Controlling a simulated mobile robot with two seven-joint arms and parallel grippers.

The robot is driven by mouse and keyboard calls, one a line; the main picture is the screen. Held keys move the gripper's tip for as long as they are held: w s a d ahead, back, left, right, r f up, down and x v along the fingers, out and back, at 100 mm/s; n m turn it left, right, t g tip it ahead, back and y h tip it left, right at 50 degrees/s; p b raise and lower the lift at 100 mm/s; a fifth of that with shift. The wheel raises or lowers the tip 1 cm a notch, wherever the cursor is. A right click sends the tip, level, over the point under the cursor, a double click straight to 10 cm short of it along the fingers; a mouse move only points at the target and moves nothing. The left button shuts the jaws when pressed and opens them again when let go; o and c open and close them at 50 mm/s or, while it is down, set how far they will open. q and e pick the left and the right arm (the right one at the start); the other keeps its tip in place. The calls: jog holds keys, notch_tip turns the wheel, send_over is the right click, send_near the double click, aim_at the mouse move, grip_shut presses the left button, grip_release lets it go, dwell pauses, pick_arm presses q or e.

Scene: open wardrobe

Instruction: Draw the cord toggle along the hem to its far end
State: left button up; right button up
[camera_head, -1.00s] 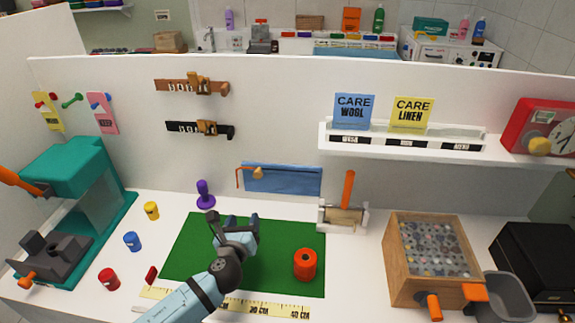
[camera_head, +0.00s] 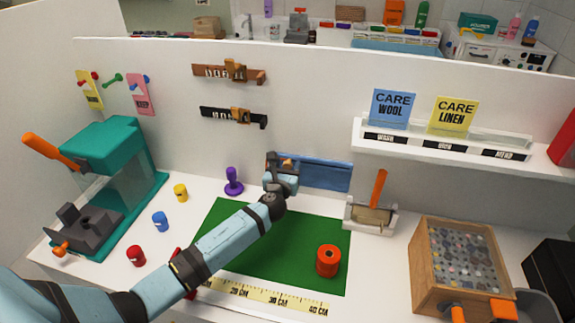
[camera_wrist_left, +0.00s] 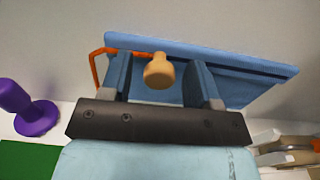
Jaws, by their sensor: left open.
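The hem is on a blue cloth panel (camera_head: 326,175) on the white back wall, above the green mat. The panel also shows in the left wrist view (camera_wrist_left: 232,75). The tan cord toggle (camera_wrist_left: 158,72) is at the hem's left part, with an orange cord (camera_wrist_left: 96,57) looping round the panel's left end. My left gripper (camera_wrist_left: 160,80) is open, one finger on each side of the toggle, with gaps visible between. In the head view the left gripper (camera_head: 281,163) is in front of the panel's left end and mostly hides the toggle. My right gripper is not in view.
A purple knobbed peg (camera_head: 233,182) stands just left of the gripper. A roller with an orange handle (camera_head: 379,188) stands right of the panel. An orange spool (camera_head: 328,261) sits on the green mat (camera_head: 290,240). A white shelf (camera_head: 440,150) juts out at upper right.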

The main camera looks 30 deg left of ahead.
aim_at(350, 168)
pick_arm(q)
jog(key=shift+w+a, duration=0.1)
jog(key=shift+w, duration=0.35)
jog(key=shift+c, duration=0.5)
grip_shut()
jog(key=w+d, duration=0.1)
jog(key=d, duration=0.4)
jog(key=w+d, duration=0.2)
jog(key=d, duration=0.4)
jog(key=w+d+b, duration=0.1)
jog(key=d, duration=0.5)
jog(key=shift+w+d, duration=0.1)
jog(key=shift+w, duration=0.05)
jog(key=shift+d, duration=0.15)
jog(key=shift+c, duration=0.6)
grip_release()
jog(key=shift+o, duration=1.1)
jog(key=shift+w+d, duration=0.1)
jog(key=shift+d, duration=0.1)
